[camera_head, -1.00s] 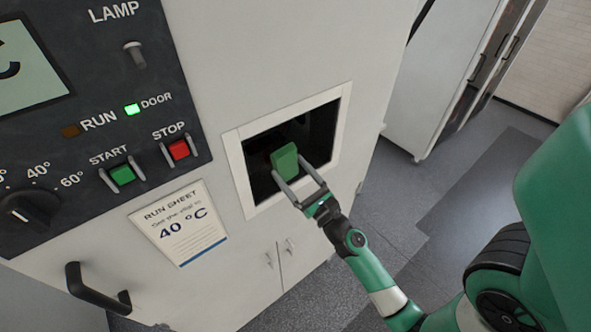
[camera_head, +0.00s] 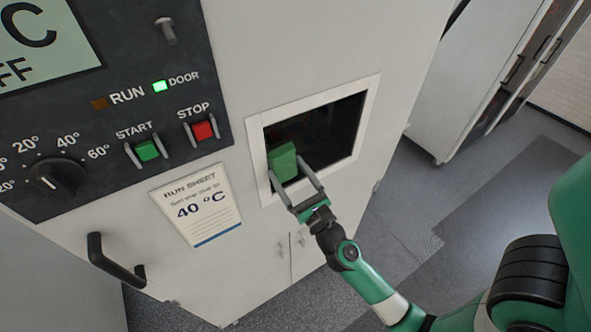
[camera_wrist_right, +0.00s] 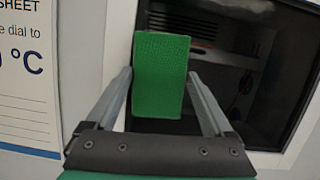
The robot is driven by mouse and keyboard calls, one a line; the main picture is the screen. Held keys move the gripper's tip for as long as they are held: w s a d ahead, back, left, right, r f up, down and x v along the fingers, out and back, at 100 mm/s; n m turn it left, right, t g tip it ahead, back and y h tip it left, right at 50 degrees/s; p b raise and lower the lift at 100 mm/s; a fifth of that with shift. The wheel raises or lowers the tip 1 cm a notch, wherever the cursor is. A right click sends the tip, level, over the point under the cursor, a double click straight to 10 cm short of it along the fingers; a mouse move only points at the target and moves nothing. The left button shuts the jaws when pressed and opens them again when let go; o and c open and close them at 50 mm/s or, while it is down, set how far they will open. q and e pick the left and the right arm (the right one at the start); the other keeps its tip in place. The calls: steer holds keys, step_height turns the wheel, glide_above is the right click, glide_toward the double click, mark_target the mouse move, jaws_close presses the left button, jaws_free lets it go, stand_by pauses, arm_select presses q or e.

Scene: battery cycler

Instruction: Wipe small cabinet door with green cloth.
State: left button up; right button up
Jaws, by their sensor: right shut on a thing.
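The green cloth (camera_head: 283,160) is a thick folded block. My right gripper (camera_head: 285,168) is shut on it, with one finger at each side. The cloth is in front of the lower left part of a dark glass-like pane (camera_head: 335,125) in a white frame on the cabinet front. In the right wrist view the green cloth (camera_wrist_right: 160,75) stands upright between the fingers, before the dark pane (camera_wrist_right: 235,70). I cannot tell whether it touches the pane. Two small door leaves with little handles (camera_head: 291,244) are lower on the cabinet. My left gripper is not in view.
A dark control panel (camera_head: 110,130) with dial, START and STOP buttons is left of the pane. A run sheet (camera_head: 195,203) reads 40 °C. A black bar handle (camera_head: 112,262) juts out at lower left. Open floor (camera_head: 400,190) is at the right.

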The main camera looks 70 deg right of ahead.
mark_target(347, 125)
steer(key=shift+r+p, duration=1.35)
steer(key=shift+p, duration=0.05)
steer(key=shift+d+f, duration=0.1)
steer(key=shift+s+d+p, duration=0.15)
steer(key=shift+s+d, duration=0.9)
steer(key=shift+d, duration=0.3)
steer(key=shift+s+d+p, duration=0.15)
steer(key=shift+s+d, duration=0.9)
steer(key=shift+d, duration=0.3)
steer(key=shift+s+d+p, duration=0.15)
steer(key=shift+s+d, duration=0.95)
steer(key=shift+d, duration=0.25)
steer(key=shift+s+d+p, duration=0.15)
steer(key=shift+s+d, duration=0.95)
steer(key=shift+d, duration=0.25)
steer(key=shift+s+d, duration=0.7)
steer(key=shift+d, duration=0.25)
steer(key=shift+s+d, duration=0.7)
steer(key=shift+d, duration=0.2)
steer(key=shift+s+d, duration=0.7)
steer(key=shift+d, duration=0.25)
